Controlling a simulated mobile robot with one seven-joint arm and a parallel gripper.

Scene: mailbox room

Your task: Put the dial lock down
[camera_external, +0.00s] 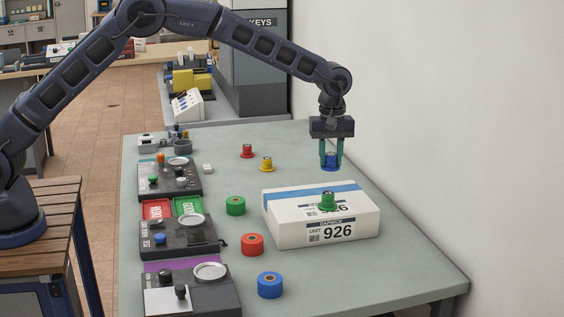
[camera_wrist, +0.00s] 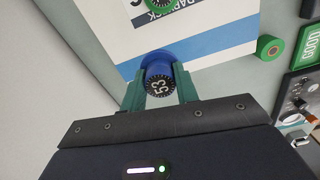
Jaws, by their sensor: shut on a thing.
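My gripper (camera_external: 331,152) is shut on a blue dial lock (camera_external: 330,162) and holds it above the table (camera_external: 400,262), behind the white box. In the wrist view my green fingers (camera_wrist: 160,92) grip the lock's sides. Its black dial end with white numerals, reading 53, shows in the wrist view (camera_wrist: 160,88). A green dial lock (camera_external: 328,201) stands on the white box (camera_external: 290,228) marked 926. A red dial lock (camera_external: 247,151) and a yellow one (camera_external: 266,164) stand on the table left of my gripper.
Green (camera_external: 236,206), orange-red (camera_external: 252,244) and blue (camera_external: 269,285) ring-shaped pieces lie in the table's middle. Dark devices (camera_external: 175,236) and red and green trays (camera_external: 187,207) line the left edge. A wall (camera_external: 420,120) rises at the right.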

